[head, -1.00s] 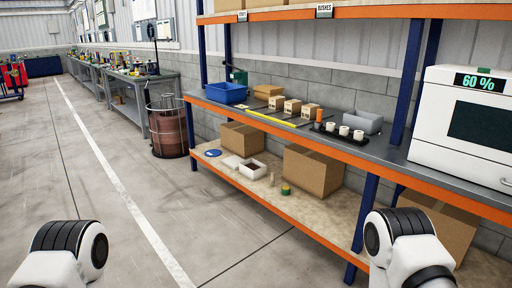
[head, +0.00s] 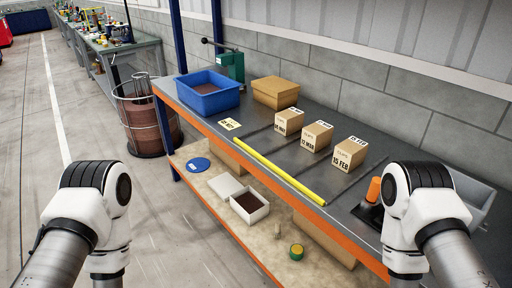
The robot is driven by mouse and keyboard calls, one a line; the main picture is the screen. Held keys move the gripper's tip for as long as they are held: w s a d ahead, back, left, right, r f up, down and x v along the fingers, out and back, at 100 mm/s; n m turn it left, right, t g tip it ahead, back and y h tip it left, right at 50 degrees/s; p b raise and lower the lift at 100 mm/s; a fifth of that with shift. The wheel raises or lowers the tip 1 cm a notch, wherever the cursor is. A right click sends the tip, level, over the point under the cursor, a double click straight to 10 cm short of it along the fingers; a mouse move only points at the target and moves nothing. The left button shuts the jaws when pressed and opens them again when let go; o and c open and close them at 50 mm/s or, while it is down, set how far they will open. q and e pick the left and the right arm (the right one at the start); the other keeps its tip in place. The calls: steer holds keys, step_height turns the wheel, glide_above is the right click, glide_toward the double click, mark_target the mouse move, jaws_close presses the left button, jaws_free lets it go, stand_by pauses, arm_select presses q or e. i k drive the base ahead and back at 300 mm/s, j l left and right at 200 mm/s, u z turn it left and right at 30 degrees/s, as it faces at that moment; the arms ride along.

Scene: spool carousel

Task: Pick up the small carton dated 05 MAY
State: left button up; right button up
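Three small cartons stand in a row on the grey upper surface of the bench in the head view. The left carton (head: 289,121) has a front label too small to read for certain; it seems to end in MAY. The middle carton (head: 317,136) seems to read 12 MAR. The right carton (head: 349,154) reads 15 FEB. A small pale yellow card (head: 229,124) with blurred print lies flat left of the cartons. Only links of my two arms show at the lower left and lower right; neither gripper is in view.
A yellow bar (head: 280,177) lies along the bench's front edge. A blue bin (head: 208,95), a brown box (head: 275,92) and a green device (head: 229,62) stand behind left. An orange cylinder (head: 374,189) is at right. The lower shelf holds an open white box (head: 249,208).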

mark_target(289, 121)
steer(key=i+j, duration=0.2)
steer(key=i+j+z, duration=0.1)
steer(key=j, duration=0.35)
steer(key=i+j+z, duration=0.1)
steer(key=i+j, duration=0.3)
steer(key=j, duration=0.25)
steer(key=z, duration=0.8)
